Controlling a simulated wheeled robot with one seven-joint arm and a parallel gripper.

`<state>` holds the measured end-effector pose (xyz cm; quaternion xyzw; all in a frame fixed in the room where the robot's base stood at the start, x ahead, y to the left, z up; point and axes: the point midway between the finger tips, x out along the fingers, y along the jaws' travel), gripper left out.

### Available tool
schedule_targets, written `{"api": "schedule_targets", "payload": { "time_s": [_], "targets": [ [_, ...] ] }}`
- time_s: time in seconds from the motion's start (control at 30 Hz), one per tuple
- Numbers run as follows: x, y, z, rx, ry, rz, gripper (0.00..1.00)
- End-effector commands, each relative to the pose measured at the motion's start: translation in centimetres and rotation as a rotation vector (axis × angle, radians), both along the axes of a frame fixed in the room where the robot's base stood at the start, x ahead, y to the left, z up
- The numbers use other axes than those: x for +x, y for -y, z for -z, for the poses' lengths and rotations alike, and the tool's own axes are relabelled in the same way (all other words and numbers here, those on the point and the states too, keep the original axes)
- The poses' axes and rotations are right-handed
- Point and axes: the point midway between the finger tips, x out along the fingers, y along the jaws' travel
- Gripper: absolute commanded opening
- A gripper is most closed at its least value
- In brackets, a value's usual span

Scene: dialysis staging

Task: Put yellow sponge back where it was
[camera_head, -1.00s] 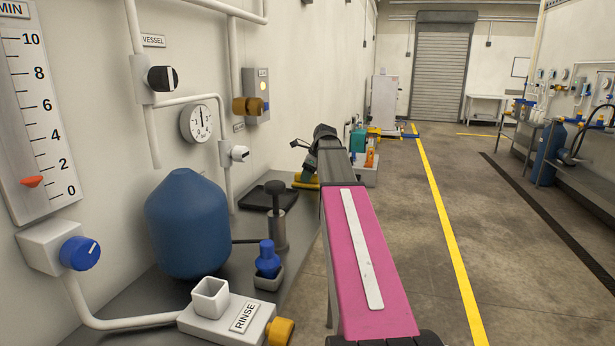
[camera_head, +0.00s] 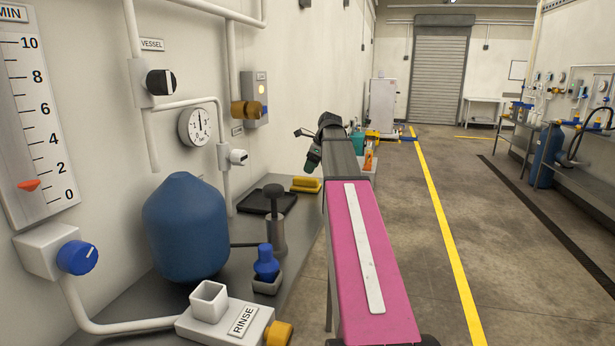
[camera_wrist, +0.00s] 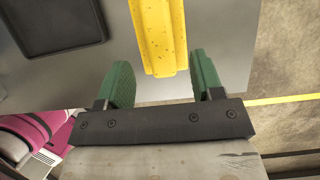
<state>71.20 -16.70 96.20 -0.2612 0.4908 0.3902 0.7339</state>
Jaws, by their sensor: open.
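The yellow sponge (camera_head: 306,185) lies on the grey bench near its edge, right of the black tray (camera_head: 256,207), in the head view. In the wrist view the sponge (camera_wrist: 158,30) runs down from the top edge, and its near end shows between the two green fingers. My gripper (camera_head: 311,165) is just above the sponge in the head view. In the wrist view my gripper (camera_wrist: 162,62) is open, with a gap between each finger and the sponge. The sponge rests on the bench, not in the gripper.
A blue vessel (camera_head: 187,228), a dark plunger-topped cylinder (camera_head: 276,226), a blue-capped item (camera_head: 266,262) and a white rinse block (camera_head: 222,322) stand on the bench nearer the camera. Pipes and a gauge (camera_head: 197,126) are on the wall.

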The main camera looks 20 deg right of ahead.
Motion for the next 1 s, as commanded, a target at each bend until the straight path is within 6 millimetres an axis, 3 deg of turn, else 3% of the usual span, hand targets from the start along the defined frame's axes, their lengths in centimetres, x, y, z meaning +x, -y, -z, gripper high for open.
{"api": "schedule_targets", "payload": {
  "time_s": [0.2, 0.4, 1.0],
  "targets": [
    [-0.8, 1.2, -3.5, 0.000, 0.000, 0.000, 0.61],
    [-1.2, 1.8, -5.3, 0.001, -0.001, 0.000, 0.61],
    [-1.3, 1.9, -5.6, 0.001, -0.001, 0.000, 0.61]
  ]
}}
